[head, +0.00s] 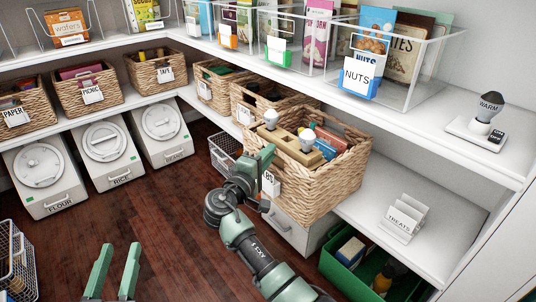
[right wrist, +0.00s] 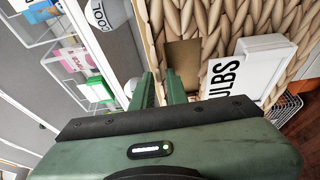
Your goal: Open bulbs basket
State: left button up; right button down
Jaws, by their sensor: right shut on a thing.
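The bulbs basket (head: 320,196) is a woven wicker basket on the lower shelf at the right. It juts out past the shelf's front edge and holds light bulbs (head: 308,138), a wooden holder and some coloured packets. Its white label (right wrist: 245,72) reads "ULBS" in the right wrist view, with the start cut off. My right gripper (head: 263,165) is shut on the basket's front wall, by the handle opening (right wrist: 182,60) beside the label. The arm hides part of the front in the head view. My left gripper (head: 112,262) is open and empty, low over the floor.
Other wicker baskets (head: 215,88) stand behind it on the same shelf. A clear nuts bin (head: 410,95) and a warm-bulb switch stand (head: 472,130) are on the shelf above. A treats sign (head: 402,222) stands to the right. The dark wooden floor (head: 150,215) is open.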

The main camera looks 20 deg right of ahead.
jog(key=shift+s+a, duration=0.1)
jog(key=shift+a, duration=0.1)
dwell(0.3)
jog(key=c, duration=1.4)
grip_release()
